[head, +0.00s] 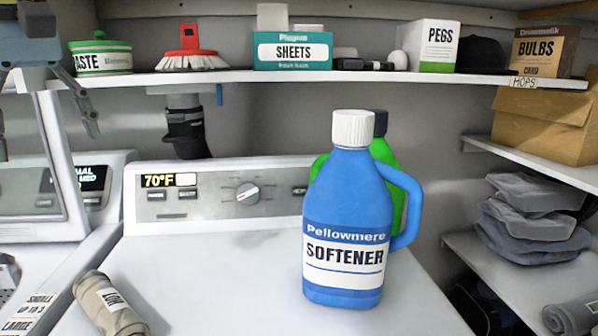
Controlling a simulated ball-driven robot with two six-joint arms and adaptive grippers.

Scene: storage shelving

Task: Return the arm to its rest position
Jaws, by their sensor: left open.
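My left gripper (46,136) hangs in the upper left of the head view, with its fingers spread apart and nothing between them. Its grey-blue body overlaps the left end of the upper shelf, in front of the left machine and left of the green-lidded paste tub (101,58). Part of it is cut off by the left picture edge. My right gripper is not in view. A blue softener jug (347,215) with a white cap stands upright on the white machine top (235,275), well to the right of my left gripper.
A green bottle (384,155) stands behind the jug, partly hidden. A beige labelled cylinder (110,305) lies at the front left. The upper shelf (290,76) holds a brush (190,60), a sheets box (292,50) and a pegs box (427,46). Folded grey cloths (535,220) fill a right shelf.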

